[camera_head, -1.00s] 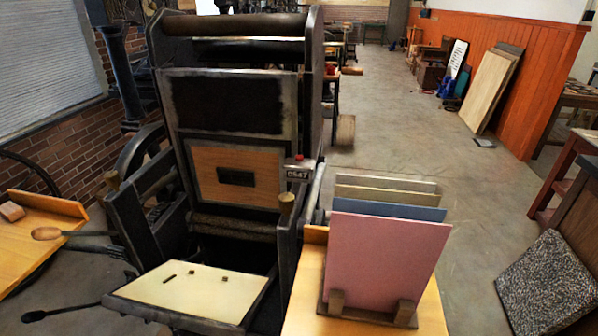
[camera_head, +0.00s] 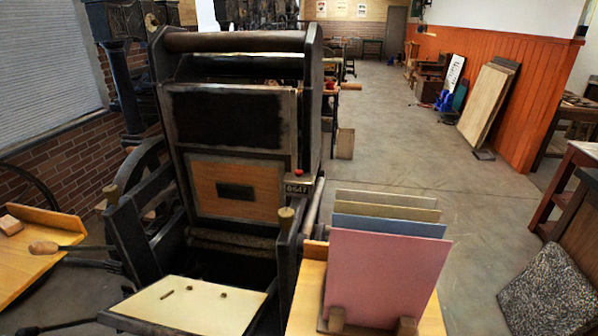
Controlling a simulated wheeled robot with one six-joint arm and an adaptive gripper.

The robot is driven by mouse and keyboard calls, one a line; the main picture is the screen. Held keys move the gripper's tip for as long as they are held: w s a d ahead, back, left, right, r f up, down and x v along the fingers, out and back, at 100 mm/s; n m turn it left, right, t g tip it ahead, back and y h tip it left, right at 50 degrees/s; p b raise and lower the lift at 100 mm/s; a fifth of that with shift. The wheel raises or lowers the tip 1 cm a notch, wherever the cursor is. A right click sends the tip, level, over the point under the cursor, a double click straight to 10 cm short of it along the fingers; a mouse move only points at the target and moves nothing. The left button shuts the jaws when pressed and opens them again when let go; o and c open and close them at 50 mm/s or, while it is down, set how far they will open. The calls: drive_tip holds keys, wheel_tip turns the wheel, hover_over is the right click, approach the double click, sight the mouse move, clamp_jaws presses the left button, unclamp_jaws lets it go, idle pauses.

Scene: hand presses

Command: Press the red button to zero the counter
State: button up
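The counter (camera_head: 298,189) is a small dark box with pale digits, fixed at the right side of the hand press (camera_head: 236,120). The digits are too small to read surely now; they look like 0547 in the earlier frame. The red button (camera_head: 299,173) is a tiny red knob on top of the counter, with nothing touching it. My gripper and arm are not in view.
A side table (camera_head: 307,285) right of the press holds a rack with upright pink (camera_head: 385,275), blue and tan boards, standing just right of and below the counter. The floor (camera_head: 400,130) behind is open.

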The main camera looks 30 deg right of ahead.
clamp_jaws()
idle(1.1)
